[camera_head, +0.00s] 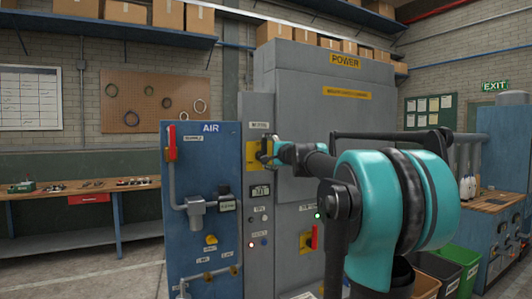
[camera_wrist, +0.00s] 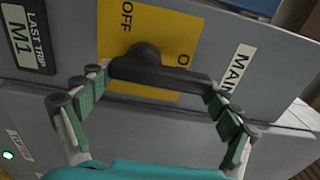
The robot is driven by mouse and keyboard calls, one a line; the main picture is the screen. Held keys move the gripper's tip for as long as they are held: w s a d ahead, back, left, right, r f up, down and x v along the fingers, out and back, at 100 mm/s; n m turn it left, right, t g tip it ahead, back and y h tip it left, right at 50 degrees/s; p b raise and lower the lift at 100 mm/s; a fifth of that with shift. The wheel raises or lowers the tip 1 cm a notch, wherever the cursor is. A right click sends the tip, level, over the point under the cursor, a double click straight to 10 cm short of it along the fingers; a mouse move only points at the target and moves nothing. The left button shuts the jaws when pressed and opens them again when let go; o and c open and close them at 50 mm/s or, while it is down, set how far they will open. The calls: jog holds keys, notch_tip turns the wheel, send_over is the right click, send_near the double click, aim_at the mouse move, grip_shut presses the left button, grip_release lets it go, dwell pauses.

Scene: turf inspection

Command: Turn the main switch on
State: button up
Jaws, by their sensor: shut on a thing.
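The main switch is a black rotary handle (camera_wrist: 160,74) on a yellow plate (camera_wrist: 180,35), on the grey cabinet's narrow left section. In the wrist view the plate reads OFF, and a second marking starting with O is partly hidden behind the handle. A MAIN label (camera_wrist: 236,72) is beside the plate. The handle lies nearly level across the wrist picture. My gripper (camera_wrist: 157,90) is shut on the handle, one finger at each end. In the head view my gripper (camera_head: 269,150) is at the yellow plate (camera_head: 251,156) and hides most of the handle.
A blue AIR panel (camera_head: 202,240) with pipes and a red lever (camera_head: 171,143) stands close on the left. Below the main switch are a small display (camera_head: 260,191) and a red handle on a yellow plate (camera_head: 309,240). Bins (camera_head: 462,262) and a blue bench are at right.

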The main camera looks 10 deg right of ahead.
dwell(0.4)
jog(key=o, duration=1.4)
jog(key=shift+o, duration=0.2)
jog(key=shift+s, duration=0.1)
jog(key=v, duration=1.1)
jog(key=shift+s+d, duration=0.2)
jog(key=shift+s, duration=0.15)
jog(key=s+a+f+n+g, duration=0.3)
jog(key=s+f, duration=0.1)
jog(key=f, duration=0.7)
jog(key=s+a+f+n+g, duration=0.2)
jog(key=s+a+f+n, duration=0.15)
jog(key=f, duration=0.65)
jog(key=s+a+f+n+g, duration=0.3)
jog(key=s+a+f, duration=0.1)
jog(key=f, duration=0.7)
jog(key=s+d+f+n+g+h, duration=0.2)
jog(key=s+d+f, duration=0.1)
jog(key=s+f, duration=0.7)
jog(key=s+d+f+n+g+h, duration=0.3)
jog(key=s+d+f, duration=0.1)
jog(key=s+f, duration=0.6)
notch_tip(320, 180, down, 3)
jog(key=shift+d+f+h, duration=0.1)
jog(key=shift+d+h, duration=0.15)
jog(key=shift+h, duration=0.05)
